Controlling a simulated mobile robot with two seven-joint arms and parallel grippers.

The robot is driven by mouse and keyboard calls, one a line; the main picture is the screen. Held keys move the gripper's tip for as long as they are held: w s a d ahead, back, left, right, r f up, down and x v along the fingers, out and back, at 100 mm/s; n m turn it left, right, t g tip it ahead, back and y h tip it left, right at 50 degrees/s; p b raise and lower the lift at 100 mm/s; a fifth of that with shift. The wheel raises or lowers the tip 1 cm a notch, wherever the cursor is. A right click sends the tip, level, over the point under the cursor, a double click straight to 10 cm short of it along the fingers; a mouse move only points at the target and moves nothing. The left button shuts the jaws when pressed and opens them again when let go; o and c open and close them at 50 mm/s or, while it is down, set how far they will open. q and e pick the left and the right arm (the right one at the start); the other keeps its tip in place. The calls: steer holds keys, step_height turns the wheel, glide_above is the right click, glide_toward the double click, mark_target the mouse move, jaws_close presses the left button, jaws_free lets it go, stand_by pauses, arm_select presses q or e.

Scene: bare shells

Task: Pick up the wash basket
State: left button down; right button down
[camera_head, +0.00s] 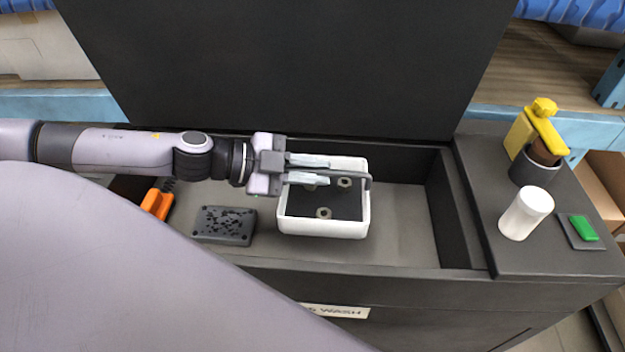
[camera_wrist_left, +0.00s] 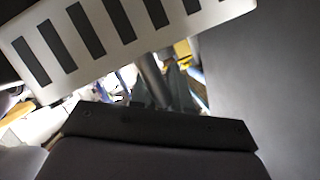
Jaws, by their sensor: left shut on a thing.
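The wash basket (camera_head: 322,229) is a small white open box with a dark inside and a grey bar handle (camera_head: 368,180). It is in the dark wash tub, and several nut-like rings lie in it. My left gripper (camera_head: 328,170) reaches in from the left over the basket and is shut on its handle. The fingers hide part of the handle and the basket's back left. In the left wrist view the white slotted basket wall (camera_wrist_left: 90,38) fills the top, close to the gripper. I cannot tell whether the basket touches the tub floor. My right gripper is not in view.
The tub floor (camera_head: 405,225) is clear right of the basket. A dark perforated block (camera_head: 225,226) and an orange object (camera_head: 156,203) are to its left. The raised lid (camera_head: 290,70) stands behind. A white cylinder (camera_head: 526,213), yellow bottle (camera_head: 537,130) and green button (camera_head: 583,228) are right.

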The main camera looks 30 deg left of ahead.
arm_select(q)
steer(key=shift+r, duration=4.85)
steer(key=shift+r, duration=0.1)
